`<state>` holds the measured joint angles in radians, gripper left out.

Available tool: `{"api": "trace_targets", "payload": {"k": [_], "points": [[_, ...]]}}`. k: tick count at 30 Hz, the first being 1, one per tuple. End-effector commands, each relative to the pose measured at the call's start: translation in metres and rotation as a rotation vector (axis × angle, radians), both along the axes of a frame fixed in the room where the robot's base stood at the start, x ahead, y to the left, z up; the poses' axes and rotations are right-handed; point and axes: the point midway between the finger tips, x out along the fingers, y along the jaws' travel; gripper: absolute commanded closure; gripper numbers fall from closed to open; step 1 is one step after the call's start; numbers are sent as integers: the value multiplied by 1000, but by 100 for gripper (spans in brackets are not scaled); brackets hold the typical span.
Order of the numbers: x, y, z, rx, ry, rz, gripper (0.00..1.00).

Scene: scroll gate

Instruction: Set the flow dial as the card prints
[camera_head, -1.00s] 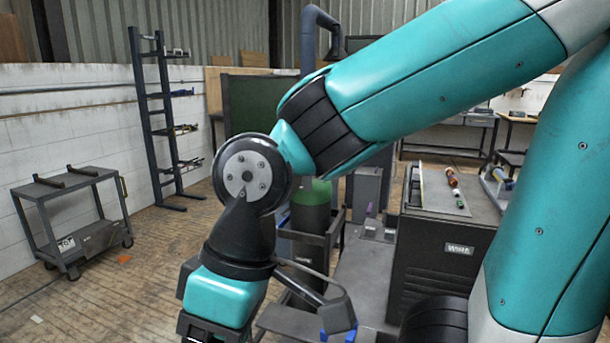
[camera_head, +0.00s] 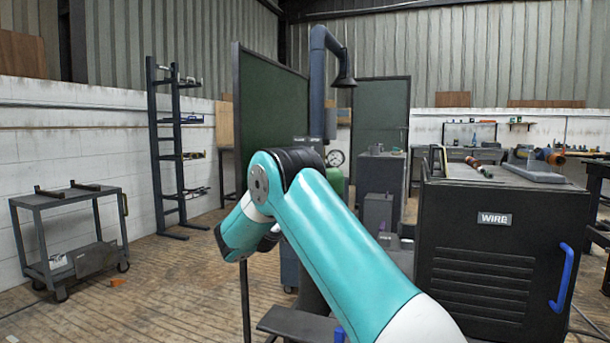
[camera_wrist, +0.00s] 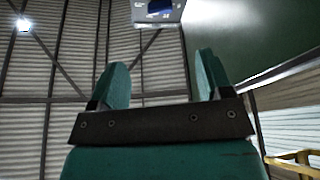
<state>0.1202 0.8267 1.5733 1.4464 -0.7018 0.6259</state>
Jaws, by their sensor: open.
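My gripper (camera_wrist: 160,70) shows in the wrist view with its two teal fingers apart and nothing between them. In the head view it cannot be made out clearly at the end of my folded arm. A round white-faced gauge (camera_head: 335,158) stands above a green cylinder (camera_head: 336,180) behind my arm. I cannot tell whether the flow dial is there. A small panel with faint marks (camera_wrist: 158,11) is at the top of the wrist view, beyond the fingers. Its print is too small to read, and I cannot tell whether it is the card.
A dark green welding screen (camera_head: 270,105) stands just behind my arm. A black cabinet marked WIRE (camera_head: 490,265) with a blue handle is at the right. A grey trolley (camera_head: 70,225) and a dark rack (camera_head: 172,150) are at the left.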

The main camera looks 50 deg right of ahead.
Motion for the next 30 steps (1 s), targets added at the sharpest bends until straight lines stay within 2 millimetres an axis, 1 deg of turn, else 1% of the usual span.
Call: {"api": "trace_targets", "payload": {"k": [6, 13, 18, 19, 24, 30], "points": [[5, -8, 13, -8, 1, -3, 28], [13, -23, 20, -5, 2, -3, 28], [25, -47, 31, -5, -1, -4, 28], [28, -52, 31, -4, -2, -3, 28], [45, -85, 43, -4, -5, -4, 28], [63, -118, 57, -7, -2, -3, 28]]}}
